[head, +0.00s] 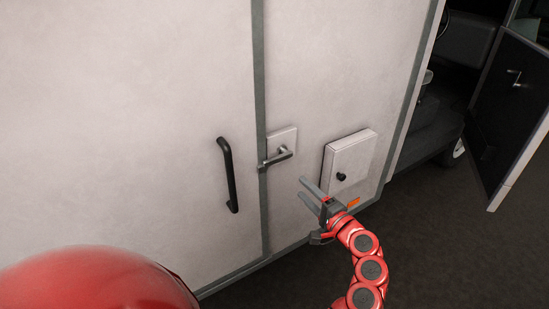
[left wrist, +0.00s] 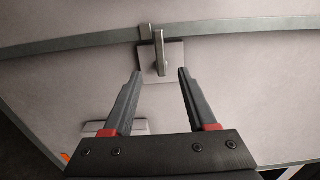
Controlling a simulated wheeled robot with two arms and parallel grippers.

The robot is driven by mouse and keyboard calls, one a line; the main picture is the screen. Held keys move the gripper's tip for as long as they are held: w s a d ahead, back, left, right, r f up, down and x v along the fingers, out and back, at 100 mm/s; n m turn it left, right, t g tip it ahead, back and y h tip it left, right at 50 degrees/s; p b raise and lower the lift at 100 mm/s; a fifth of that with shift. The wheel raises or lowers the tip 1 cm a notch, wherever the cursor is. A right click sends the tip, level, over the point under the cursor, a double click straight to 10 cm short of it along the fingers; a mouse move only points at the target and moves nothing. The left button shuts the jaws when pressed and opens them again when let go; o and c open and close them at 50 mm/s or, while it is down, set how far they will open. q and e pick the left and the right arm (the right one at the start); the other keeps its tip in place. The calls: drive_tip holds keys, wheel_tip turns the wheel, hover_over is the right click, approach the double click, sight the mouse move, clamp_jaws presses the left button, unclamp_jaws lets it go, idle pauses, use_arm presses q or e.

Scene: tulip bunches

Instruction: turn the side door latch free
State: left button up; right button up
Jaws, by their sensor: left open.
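The side door latch (head: 277,158) is a metal lever on a pale square plate (head: 285,138) beside the grey seam strip of the white wall. Its lever points left, with its end at the strip. My left gripper (head: 304,187) is open and empty, to the lower right of the latch and apart from it. In the left wrist view the latch lever (left wrist: 160,50) stands ahead, between the lines of the two open fingers (left wrist: 160,73), beyond their tips. My right gripper is not in view.
A black bar handle (head: 228,175) is on the panel left of the latch. A pale box with a black knob (head: 349,157) juts from the wall close right of my gripper. An open dark door (head: 508,110) stands at far right, above dark floor (head: 430,230).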

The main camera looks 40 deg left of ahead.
sight(276, 162)
use_arm(q)
drive_tip(key=p+x, duration=0.4)
drive_tip(key=x, duration=1.1)
drive_tip(key=shift+w+a+r+p, duration=0.1)
drive_tip(key=shift+w+a+p, duration=0.1)
drive_tip(key=shift+p, duration=0.2)
drive_tip(key=shift+w+a, duration=0.15)
drive_tip(key=shift+a, duration=0.25)
clamp_jaws()
